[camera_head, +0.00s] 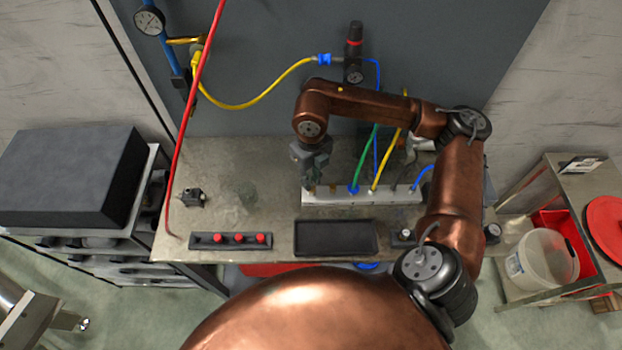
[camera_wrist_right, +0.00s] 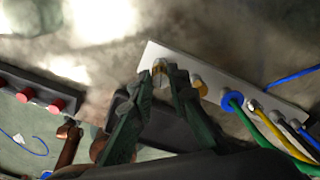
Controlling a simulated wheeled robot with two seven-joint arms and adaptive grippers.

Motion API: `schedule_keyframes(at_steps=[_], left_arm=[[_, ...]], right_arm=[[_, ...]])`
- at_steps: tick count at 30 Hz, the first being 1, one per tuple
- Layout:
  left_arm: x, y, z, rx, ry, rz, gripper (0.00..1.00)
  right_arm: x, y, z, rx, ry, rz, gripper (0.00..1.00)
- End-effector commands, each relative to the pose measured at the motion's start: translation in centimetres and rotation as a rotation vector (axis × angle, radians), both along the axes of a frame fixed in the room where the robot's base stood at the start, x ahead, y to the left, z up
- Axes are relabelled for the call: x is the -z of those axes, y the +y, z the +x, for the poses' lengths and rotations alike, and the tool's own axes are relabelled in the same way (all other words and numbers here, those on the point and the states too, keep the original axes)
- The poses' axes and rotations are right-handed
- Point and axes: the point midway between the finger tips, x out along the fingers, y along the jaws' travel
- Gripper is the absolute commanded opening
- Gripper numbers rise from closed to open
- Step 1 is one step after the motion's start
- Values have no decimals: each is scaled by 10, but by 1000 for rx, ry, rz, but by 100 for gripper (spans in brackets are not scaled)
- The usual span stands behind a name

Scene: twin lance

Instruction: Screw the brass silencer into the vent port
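My right gripper (camera_head: 311,183) points down over the left end of the white manifold block (camera_head: 347,200). In the right wrist view its two dark green fingertips (camera_wrist_right: 158,72) are shut on a small brass silencer (camera_wrist_right: 159,65), which stands at the end of the manifold (camera_wrist_right: 152,52). The fingers hide the port under it, so I cannot tell how deep its thread sits. A second brass fitting (camera_wrist_right: 199,85) stands beside it on the block, outside the fingers. My left gripper is not in view.
Blue, green and yellow hoses (camera_head: 371,150) rise from the manifold right of the gripper. The bench left of the manifold is mostly clear, apart from a small black fitting (camera_head: 192,197).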

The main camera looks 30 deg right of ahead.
Motion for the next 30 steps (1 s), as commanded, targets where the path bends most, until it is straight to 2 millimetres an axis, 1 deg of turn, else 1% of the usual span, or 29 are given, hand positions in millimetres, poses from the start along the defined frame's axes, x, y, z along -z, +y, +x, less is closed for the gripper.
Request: schedule_keyframes(at_steps=[1,3,4,11,14,17,30], left_arm=[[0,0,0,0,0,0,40],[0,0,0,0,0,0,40],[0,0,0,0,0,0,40],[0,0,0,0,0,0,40],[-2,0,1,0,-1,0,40],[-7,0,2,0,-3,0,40],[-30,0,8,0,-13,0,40]], right_arm=[[0,1,-1,-2,1,3,5],[0,2,-1,-2,1,4,1],[0,2,-1,-2,1,4,0],[1,2,-1,-1,3,5,0],[0,2,-2,45,3,6,0],[-1,2,-2,171,4,6,0],[0,3,-5,822,9,6,0]])
